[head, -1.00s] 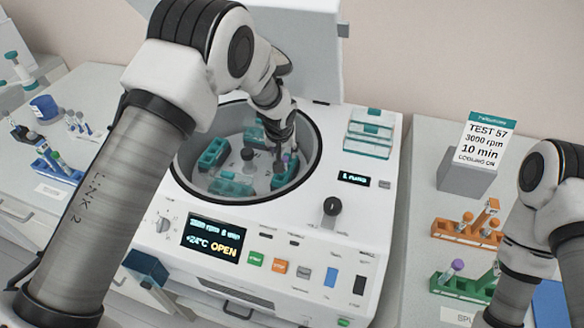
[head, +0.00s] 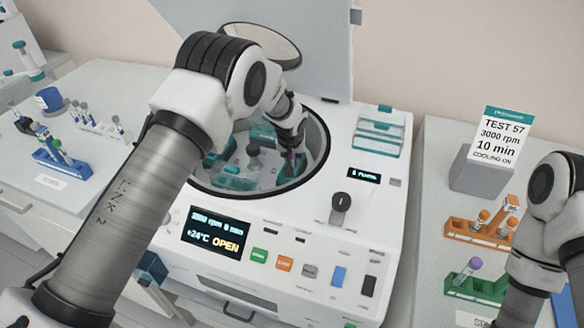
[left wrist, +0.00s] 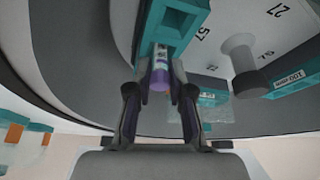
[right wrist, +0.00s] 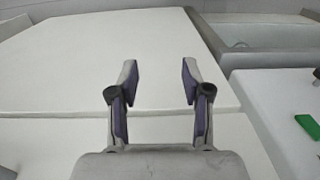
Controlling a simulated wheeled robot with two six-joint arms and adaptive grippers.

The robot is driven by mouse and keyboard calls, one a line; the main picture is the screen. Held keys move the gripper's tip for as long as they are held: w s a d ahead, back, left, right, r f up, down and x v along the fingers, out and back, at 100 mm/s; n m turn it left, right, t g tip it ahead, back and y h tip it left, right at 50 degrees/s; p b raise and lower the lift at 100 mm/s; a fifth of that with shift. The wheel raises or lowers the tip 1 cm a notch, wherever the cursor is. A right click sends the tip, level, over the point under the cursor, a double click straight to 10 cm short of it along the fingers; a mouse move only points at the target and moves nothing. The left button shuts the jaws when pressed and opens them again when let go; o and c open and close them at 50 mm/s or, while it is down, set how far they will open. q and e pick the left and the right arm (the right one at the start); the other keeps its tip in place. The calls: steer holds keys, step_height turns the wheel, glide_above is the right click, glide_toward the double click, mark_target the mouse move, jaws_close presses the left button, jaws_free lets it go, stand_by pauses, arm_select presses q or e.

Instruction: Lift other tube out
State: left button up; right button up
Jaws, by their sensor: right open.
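A tube with a purple cap (left wrist: 160,76) sits in a teal rotor bucket (left wrist: 178,22) of the open centrifuge (head: 322,217). My left gripper (left wrist: 160,92) is open, with its fingers on either side of the cap and small gaps showing. In the head view the left gripper (head: 292,155) reaches down into the right side of the bowl and mostly hides the tube. My right gripper (right wrist: 160,70) is open and empty; its fingers are outside the head view.
The raised lid (head: 270,40) stands behind the bowl. Orange (head: 478,232) and green (head: 468,287) racks with tubes are on the right bench, near my right arm. A blue rack (head: 62,160) is on the left bench. The bowl rim surrounds my left gripper.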

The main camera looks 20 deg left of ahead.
arm_select(q)
steer(key=shift+w+f, duration=0.1)
step_height(320, 180, up, 10)
steer(key=p, duration=0.6)
steer(key=shift+r, duration=0.2)
steer(key=shift+f, duration=0.15)
step_height(320, 180, up, 5)
steer(key=p, duration=0.3)
